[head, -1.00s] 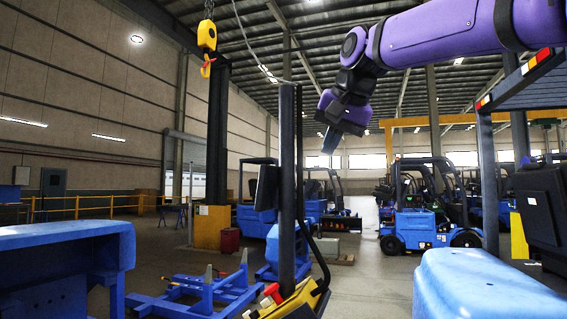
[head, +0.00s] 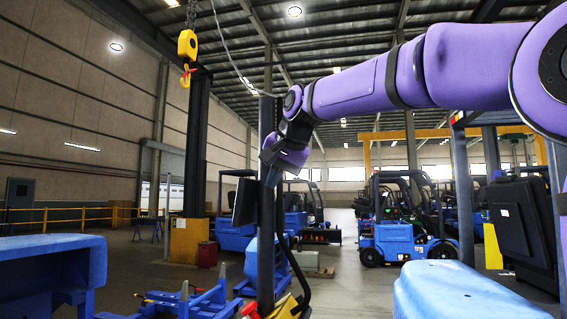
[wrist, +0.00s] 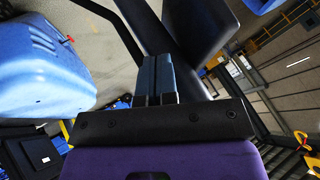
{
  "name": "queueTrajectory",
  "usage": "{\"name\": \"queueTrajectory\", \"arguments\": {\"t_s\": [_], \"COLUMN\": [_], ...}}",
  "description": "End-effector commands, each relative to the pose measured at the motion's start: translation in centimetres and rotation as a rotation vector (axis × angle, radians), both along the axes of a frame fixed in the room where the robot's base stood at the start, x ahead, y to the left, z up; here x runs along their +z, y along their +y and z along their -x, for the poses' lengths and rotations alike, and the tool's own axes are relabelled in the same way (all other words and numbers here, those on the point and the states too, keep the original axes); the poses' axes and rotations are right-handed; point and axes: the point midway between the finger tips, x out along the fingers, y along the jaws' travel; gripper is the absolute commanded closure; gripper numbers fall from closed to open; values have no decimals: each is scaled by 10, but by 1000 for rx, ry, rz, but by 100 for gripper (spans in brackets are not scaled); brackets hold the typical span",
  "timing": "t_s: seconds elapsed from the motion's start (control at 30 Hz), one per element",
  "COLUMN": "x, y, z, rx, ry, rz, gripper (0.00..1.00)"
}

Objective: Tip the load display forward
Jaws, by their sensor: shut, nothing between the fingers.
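The load display (head: 245,201) is a dark, thin panel on the left side of a tall black post (head: 266,220) in the head view. It looks close to upright there, seen nearly edge-on. A dark panel that looks like the display (wrist: 208,25) shows at the top of the wrist view. My gripper (wrist: 154,64) is shut and empty, its two grey-blue fingers side by side, with the panel just beyond and to the right of the tips.
A yellow hoist hook (head: 187,45) hangs at upper left. Blue bodywork stands at lower left (head: 50,250) and lower right (head: 465,290). A blue forklift (head: 400,235) is parked behind on the right.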

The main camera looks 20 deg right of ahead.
Motion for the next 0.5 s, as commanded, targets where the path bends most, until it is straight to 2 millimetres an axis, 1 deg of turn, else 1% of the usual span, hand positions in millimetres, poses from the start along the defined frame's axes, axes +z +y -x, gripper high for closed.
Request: {"name": "queueTrajectory", "arguments": {"t_s": [0.03, 0.2, 0.33, 0.5], "x": [3, 6, 7, 7], "y": [9, 22, 26, 27], "z": [-5, -15, -18, -19], "rx": [6, 4, 3, 2], "ry": [-3, -4, -4, -3], "rz": [1, 1, 0, 1], "gripper": [100, 100, 100, 100]}}
